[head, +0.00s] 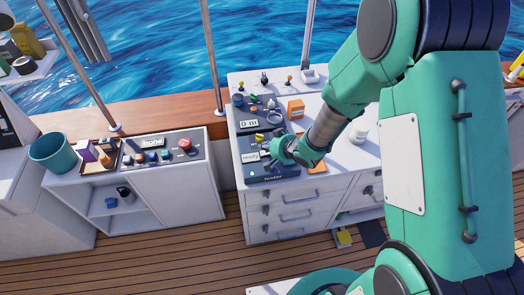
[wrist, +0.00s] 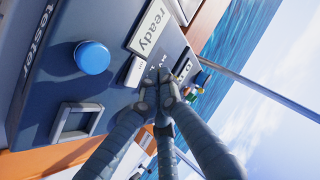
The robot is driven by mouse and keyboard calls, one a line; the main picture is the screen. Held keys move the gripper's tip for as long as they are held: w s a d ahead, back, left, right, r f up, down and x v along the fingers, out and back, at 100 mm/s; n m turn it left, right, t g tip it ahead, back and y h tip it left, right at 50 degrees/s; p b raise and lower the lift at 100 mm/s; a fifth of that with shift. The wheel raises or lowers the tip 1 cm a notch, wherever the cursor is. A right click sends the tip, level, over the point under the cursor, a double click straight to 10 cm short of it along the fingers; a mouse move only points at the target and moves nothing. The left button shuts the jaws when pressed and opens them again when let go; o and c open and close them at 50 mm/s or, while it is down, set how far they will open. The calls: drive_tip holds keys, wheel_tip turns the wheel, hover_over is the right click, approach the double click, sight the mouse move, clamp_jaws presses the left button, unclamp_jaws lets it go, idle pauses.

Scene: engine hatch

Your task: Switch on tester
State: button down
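The tester (head: 254,172) is a dark blue box on the white drawer counter, with its name on the front edge. Its panel also fills the left of the wrist view (wrist: 55,85), showing a display reading "ready" (wrist: 150,25), a round blue button (wrist: 92,57), a grey square frame (wrist: 75,122) and a small white part (wrist: 135,72) below the display. My gripper (wrist: 161,82) has its grey fingers drawn together, tips close over the panel beside the white part. They hide what lies directly beneath, and I cannot tell whether they touch it. In the head view my gripper (head: 277,151) is over the tester.
Another dark panel with a display (head: 249,124) stands behind the tester. An orange box (head: 296,109) and a white cup (head: 359,131) are on the same counter. A second console (head: 160,150) with a red button stands left, beside a teal bucket (head: 51,152). Railing posts rise behind.

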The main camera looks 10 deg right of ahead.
sight(267, 153)
idle(0.4)
drive_tip(key=r+p, duration=0.5)
drive_tip(key=shift+d, duration=0.4)
idle(0.5)
drive_tip(key=shift+w+d+r, duration=0.1)
drive_tip(key=shift+d+r, duration=0.05)
drive_tip(key=s+d+r+h+b, duration=0.25)
drive_tip(key=s+d+r, duration=0.2)
drive_tip(key=r, duration=0.45)
drive_tip(key=s+d+r+h+b, duration=0.1)
drive_tip(key=s+d+r+h, duration=0.3)
drive_tip(key=r, duration=0.6)
drive_tip(key=s+a+r+g+y+b, duration=0.1)
drive_tip(key=s+r, duration=0.3)
drive_tip(key=s, duration=0.8)
drive_tip(key=s+a+r+n+g+y+b, duration=0.1)
drive_tip(key=s+r, duration=0.3)
drive_tip(key=s, duration=0.7)
drive_tip(key=shift+s+a+r+g+b, duration=0.25)
drive_tip(key=shift+s+g+b, duration=0.2)
drive_tip(key=shift+g, duration=0.15)
